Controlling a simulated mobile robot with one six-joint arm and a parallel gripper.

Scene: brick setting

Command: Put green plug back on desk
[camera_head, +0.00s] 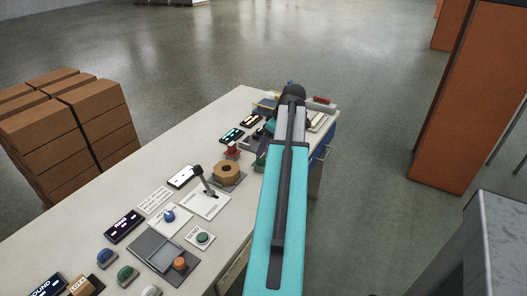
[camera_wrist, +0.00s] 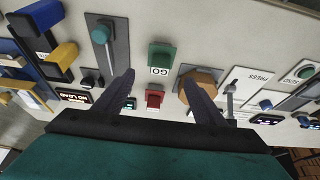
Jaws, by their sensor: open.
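My gripper (camera_wrist: 157,76) is open over the desk (camera_head: 150,170), with nothing held between its dark fingers; in the head view its tip is hidden by my arm. In the wrist view a green block (camera_wrist: 161,54) sits on the desk above a small GO label, just beyond the fingertips. In the head view a rounded green piece (camera_head: 127,275) sits at the near left, and a round green button (camera_head: 203,238) sits on a white plate. I cannot tell which of these green things is the plug.
A red piece (camera_wrist: 154,98) shows between the fingers, and an orange hexagonal piece (camera_wrist: 205,78) is beside the right one. Blue and yellow parts (camera_wrist: 58,56) crowd the far left. Boxes (camera_head: 62,120) stand beyond the desk.

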